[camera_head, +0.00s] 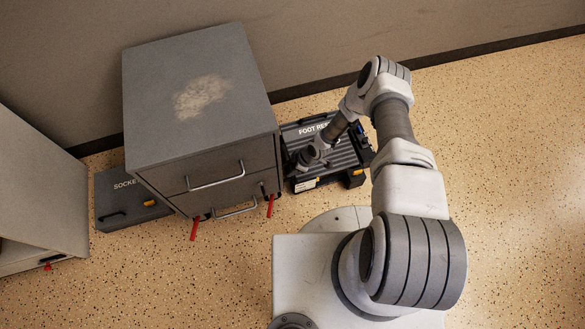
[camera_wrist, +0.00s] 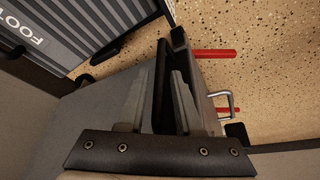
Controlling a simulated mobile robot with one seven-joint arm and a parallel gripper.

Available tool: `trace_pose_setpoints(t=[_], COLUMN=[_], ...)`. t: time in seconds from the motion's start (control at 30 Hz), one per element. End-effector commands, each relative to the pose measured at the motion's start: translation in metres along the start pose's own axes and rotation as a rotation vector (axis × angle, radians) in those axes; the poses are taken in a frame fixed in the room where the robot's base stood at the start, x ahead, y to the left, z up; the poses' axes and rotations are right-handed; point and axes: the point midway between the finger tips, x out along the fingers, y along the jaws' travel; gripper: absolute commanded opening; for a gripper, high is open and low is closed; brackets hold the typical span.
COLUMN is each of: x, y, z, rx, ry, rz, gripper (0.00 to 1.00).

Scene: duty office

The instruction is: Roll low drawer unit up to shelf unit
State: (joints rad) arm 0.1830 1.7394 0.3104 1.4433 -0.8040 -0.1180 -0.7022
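The low drawer unit (camera_head: 195,100) is a grey cabinet with a scuffed top, two drawer fronts with bar handles and two red levers low at its front. It stands close to the wall. My gripper (camera_head: 291,163) is low at its right side, partly hidden by my wrist. In the wrist view my gripper's fingers (camera_wrist: 168,85) are close to the unit's grey surface (camera_wrist: 208,72); whether they touch or grip it is unclear. A grey unit (camera_head: 35,180) at the left edge, possibly the shelf unit, shows only in part, with a gap between it and the drawer unit.
A dark case marked "SOCKE..." (camera_head: 115,208) lies on the floor left of the drawer unit, in the gap. A ribbed black foot rest (camera_head: 340,153) lies to its right. The wall (camera_head: 330,35) runs behind. Speckled floor (camera_head: 170,285) is clear in front.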

Motion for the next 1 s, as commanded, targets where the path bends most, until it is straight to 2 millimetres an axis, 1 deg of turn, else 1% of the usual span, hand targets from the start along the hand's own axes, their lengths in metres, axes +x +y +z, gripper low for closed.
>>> trace_pose_setpoints(t=[0.03,0.1,0.17,1.0], x=[-0.0001,-0.0001,-0.0002,-0.0003], y=[0.0001,0.0001,0.0001,-0.0003], z=[0.0001,0.0001,0.0001,0.0004], rx=[0.000,0.000,0.000,0.000], ry=[0.000,0.000,0.000,-0.001], rz=[0.000,0.000,0.000,-0.001], gripper=[0.23,0.10,0.00,0.00])
